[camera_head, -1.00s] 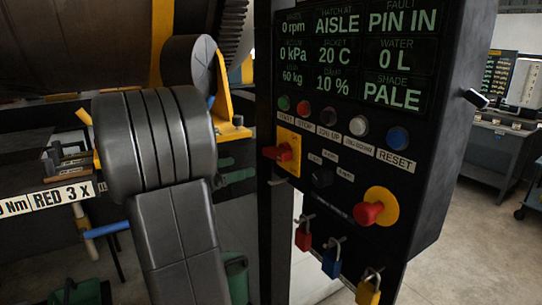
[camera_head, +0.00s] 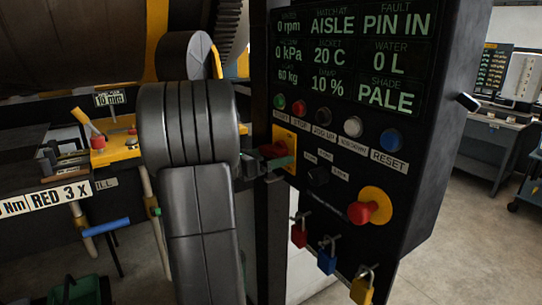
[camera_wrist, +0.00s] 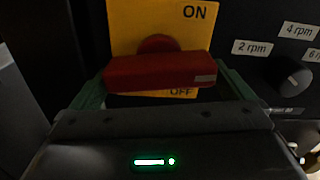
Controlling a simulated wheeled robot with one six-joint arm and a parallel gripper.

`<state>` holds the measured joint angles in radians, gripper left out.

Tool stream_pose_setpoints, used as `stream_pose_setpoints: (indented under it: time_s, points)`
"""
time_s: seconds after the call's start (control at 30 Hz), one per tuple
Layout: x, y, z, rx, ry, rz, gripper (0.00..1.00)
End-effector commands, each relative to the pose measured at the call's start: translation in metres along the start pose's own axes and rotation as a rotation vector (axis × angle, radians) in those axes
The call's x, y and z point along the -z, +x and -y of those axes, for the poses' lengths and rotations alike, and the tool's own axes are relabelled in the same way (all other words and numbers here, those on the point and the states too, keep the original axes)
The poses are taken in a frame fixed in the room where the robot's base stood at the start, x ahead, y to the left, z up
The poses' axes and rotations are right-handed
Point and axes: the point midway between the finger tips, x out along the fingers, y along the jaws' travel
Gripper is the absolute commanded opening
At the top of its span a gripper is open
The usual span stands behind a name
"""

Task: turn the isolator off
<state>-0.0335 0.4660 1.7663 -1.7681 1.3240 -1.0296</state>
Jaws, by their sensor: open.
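The isolator is a red handle (camera_wrist: 160,72) on a yellow plate (camera_wrist: 130,25) on the black control panel. The plate reads ON at the top right and OFF below, partly hidden by the handle. The handle lies crosswise, about level, in the wrist view. My gripper (camera_wrist: 160,90) is open, with one green finger at each end of the handle; I cannot tell whether they touch it. In the head view the red handle (camera_head: 272,150) shows partly behind my gripper (camera_head: 278,163), at the panel's left side.
Coloured buttons run in a row above, with a blue one (camera_head: 393,139) at the right. A black speed knob (camera_head: 318,176) and a red mushroom button (camera_head: 364,212) are right of the isolator. Red, blue and yellow padlocks (camera_head: 362,288) hang below. The panel screen (camera_head: 345,55) reads 0 rpm.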

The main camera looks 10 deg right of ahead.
Motion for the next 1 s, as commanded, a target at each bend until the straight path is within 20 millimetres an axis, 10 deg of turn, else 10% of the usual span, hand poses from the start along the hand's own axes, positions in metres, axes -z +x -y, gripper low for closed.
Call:
stream_pose_setpoints:
  time_s: [0.17, 0.33, 1.0]
  points:
    - [0.0001, -0.0001, -0.0001, 0.000, 0.000, 0.000, 1.00]
    - [0.0000, -0.0003, -0.0001, 0.000, 0.000, 0.000, 0.69]
    - [0.0057, -0.0008, -0.0037, -0.002, 0.256, 0.001, 0.68]
